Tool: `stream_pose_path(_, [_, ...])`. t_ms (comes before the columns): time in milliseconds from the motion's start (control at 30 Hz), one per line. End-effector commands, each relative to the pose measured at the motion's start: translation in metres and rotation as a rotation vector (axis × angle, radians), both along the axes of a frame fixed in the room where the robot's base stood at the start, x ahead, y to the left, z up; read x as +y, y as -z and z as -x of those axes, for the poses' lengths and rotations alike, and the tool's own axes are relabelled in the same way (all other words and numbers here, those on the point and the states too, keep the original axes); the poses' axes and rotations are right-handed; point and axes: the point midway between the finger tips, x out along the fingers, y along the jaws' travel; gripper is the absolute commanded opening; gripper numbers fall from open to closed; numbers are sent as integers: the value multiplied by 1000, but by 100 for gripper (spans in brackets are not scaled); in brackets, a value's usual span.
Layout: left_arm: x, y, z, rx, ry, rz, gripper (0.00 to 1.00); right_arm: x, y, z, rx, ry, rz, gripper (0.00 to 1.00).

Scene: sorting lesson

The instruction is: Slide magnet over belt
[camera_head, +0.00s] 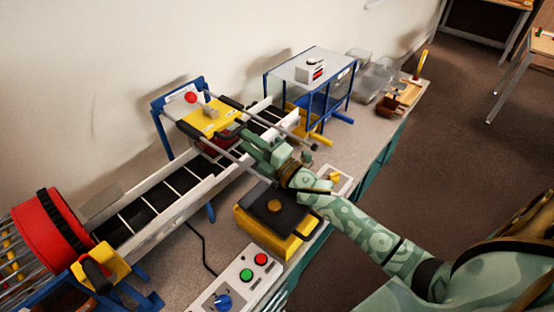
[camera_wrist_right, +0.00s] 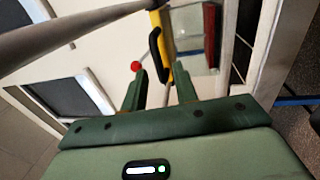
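The magnet carriage is a yellow block (camera_head: 205,118) on two grey rails, set across the conveyor belt (camera_head: 150,212) near its far end. A red knob (camera_head: 190,97) stands by its wall side and a dark red part shows below it. In the right wrist view a black handle (camera_wrist_right: 155,55) shows on the carriage's yellow edge (camera_wrist_right: 167,45). My right gripper (camera_head: 246,138) is beside the carriage, over the near rail. My left gripper is not in view.
A red drum (camera_head: 52,235) stands at the belt's near left end. A blue-framed box (camera_head: 310,85) stands beyond the carriage. A yellow and black unit (camera_head: 270,212) and a button box (camera_head: 240,278) are on the bench front. Clear bins and a wooden tray stand at the back.

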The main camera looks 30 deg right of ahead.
Motion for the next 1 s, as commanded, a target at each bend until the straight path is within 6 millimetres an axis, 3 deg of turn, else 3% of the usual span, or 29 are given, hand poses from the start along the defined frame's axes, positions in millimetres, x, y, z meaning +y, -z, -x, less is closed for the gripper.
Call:
stream_pose_path(200, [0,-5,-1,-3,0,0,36,-19,11,56,4,0,1,29])
stream_pose_path(400, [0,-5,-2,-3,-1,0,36,-31,18,89,3,1,1,29])
stream_pose_path(600, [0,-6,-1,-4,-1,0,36,-35,19,99,0,0,0,29])
stream_pose_path(1000, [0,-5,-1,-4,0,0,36,-35,19,99,1,0,0,29])
